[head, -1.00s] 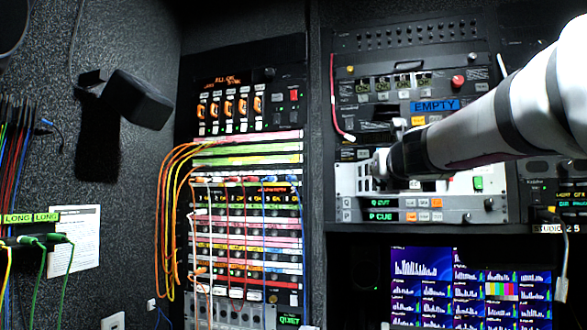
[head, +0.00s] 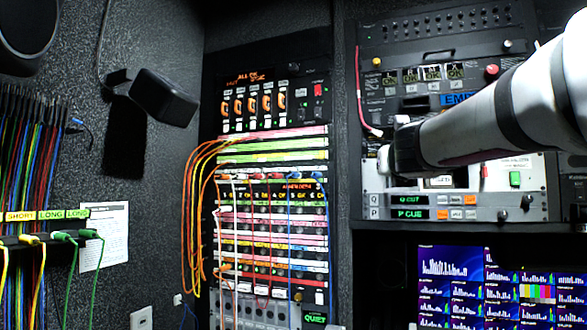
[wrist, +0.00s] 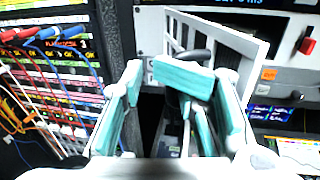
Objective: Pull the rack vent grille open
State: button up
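The rack vent grille (wrist: 226,39) is a white slatted panel in the wrist view. It stands at an angle out from the rack front, with a dark gap at its left. A black curved part, perhaps its handle, shows behind the fingertips. My gripper (wrist: 158,80) has teal finger pads, which are apart in front of the grille's lower left part. I see nothing clearly clamped between them, and cannot tell whether they touch the grille. In the head view my arm covers most of the grille and my fingers are hidden.
A patch bay (head: 270,225) with looping orange, red and blue cables stands left of the grille's rack. A red switch (wrist: 307,40) is right of the grille. Monitor screens (head: 480,285) sit below. A black box (head: 165,97) sticks out from the left wall.

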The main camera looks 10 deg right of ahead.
jog(key=s+a, duration=0.2)
jog(key=a, duration=0.5)
jog(key=s+a, duration=0.3)
jog(key=a, duration=0.4)
jog(key=shift+s+a+p, duration=0.3)
jog(key=shift+a+p, duration=0.1)
jog(key=shift+p, duration=0.05)
dwell(0.9)
jog(key=shift+s, duration=0.15)
jog(key=v, duration=1.1)
jog(key=shift+s+a, duration=0.2)
jog(key=shift+s, duration=0.15)
